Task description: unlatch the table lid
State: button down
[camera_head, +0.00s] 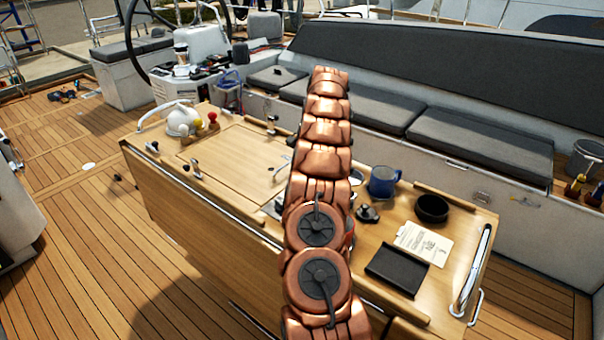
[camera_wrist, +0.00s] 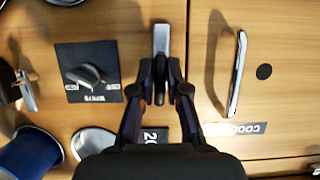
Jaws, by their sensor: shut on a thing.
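The wooden table (camera_head: 390,215) stands in the middle of the head view, with an inset lid panel (camera_head: 235,155) on its left part. In the wrist view, a metal latch lever (camera_wrist: 161,42) points away from me, beside a seam in the wood. My gripper (camera_wrist: 161,92) is shut on the near end of this lever. The fingers hide that end, and I cannot tell whether the latch is fastened. In the head view my arm hides the gripper and part of the tabletop.
Left is a dark rotary knob (camera_wrist: 86,75). A blue mug (camera_head: 382,182), black bowl (camera_head: 432,208), paper card (camera_head: 423,243) and white kettle (camera_head: 182,121) stand on the table.

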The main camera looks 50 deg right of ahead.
jog(key=shift+f, duration=0.1)
jog(key=c, duration=1.2)
grip_release()
jog(key=shift+f+m+b, duration=0.1)
jog(key=shift+m+b, duration=0.2)
jog(key=shift+b, duration=0.2)
